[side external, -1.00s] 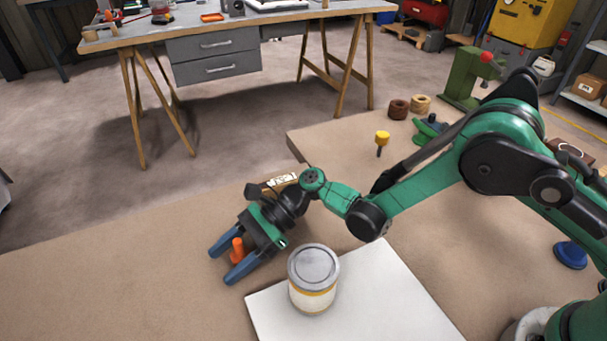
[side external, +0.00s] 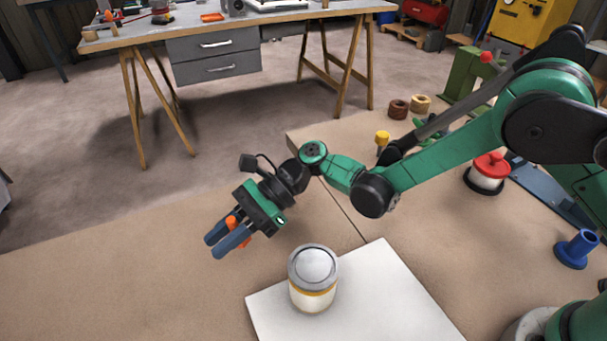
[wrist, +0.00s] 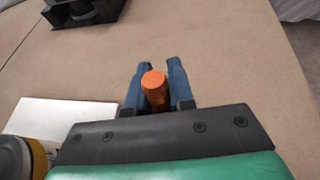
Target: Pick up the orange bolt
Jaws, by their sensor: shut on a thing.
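The orange bolt (side external: 232,223) is between the two blue fingers of my gripper (side external: 228,240) in the side external view. My gripper is shut on it, and it appears raised above the brown work surface. In the wrist view the orange bolt (wrist: 154,84) shows its round end between the fingers of my gripper (wrist: 158,82). The fingers hide part of the bolt's length.
A lidded can (side external: 313,280) stands on a white board (side external: 380,300) to the right of my gripper. A yellow bolt (side external: 382,138), a red-topped spool (side external: 489,172) and a blue flanged part (side external: 577,248) stand farther right. The brown surface (side external: 110,290) is clear at left.

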